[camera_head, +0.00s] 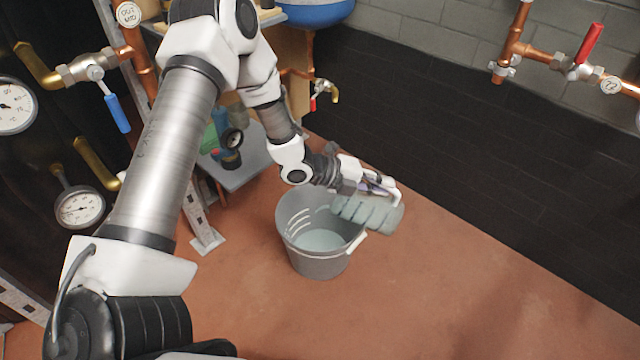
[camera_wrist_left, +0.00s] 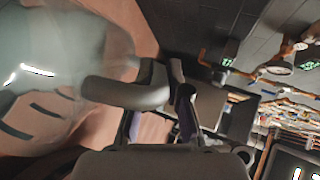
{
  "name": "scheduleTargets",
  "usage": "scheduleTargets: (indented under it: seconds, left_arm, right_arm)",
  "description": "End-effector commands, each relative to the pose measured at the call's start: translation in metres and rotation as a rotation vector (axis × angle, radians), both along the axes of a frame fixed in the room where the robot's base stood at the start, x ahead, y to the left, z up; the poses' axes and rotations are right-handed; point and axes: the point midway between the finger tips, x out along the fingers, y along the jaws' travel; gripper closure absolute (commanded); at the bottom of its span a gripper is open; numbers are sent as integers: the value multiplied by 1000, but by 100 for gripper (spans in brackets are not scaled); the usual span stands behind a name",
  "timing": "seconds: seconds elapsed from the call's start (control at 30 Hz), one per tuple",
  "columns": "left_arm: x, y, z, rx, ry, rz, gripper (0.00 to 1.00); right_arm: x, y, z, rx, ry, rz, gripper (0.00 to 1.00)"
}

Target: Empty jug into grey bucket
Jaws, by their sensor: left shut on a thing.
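The grey bucket (camera_head: 318,265) stands upright on the reddish floor, with slots in its wall and a pale surface inside that looks like liquid. A translucent grey-green jug (camera_head: 370,214) is tipped on its side at the bucket's right rim, its lower end beyond the rim. Its mouth is hard to make out. My left gripper (camera_head: 378,186) is shut on the jug's handle above the bucket's right side. In the left wrist view, the handle (camera_wrist_left: 125,92) runs between the fingers (camera_wrist_left: 180,95) and the blurred jug body (camera_wrist_left: 60,50) fills the left. My right gripper is out of view.
A grey low platform (camera_head: 240,172) with a green and dark device stands behind the bucket. Pipes with a blue-handled valve (camera_head: 117,113) and gauges (camera_head: 78,209) are at left. A black wall (camera_head: 480,140) runs behind. Floor at right is clear.

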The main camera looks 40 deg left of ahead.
Motion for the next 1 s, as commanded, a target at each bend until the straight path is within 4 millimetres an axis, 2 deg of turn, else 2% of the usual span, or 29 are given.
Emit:
scheduleTargets:
  seconds: [1.0]
  left_arm:
    - [-2, 7, 1, -39, -15, 0, 100]
  right_arm:
    - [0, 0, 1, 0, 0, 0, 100]
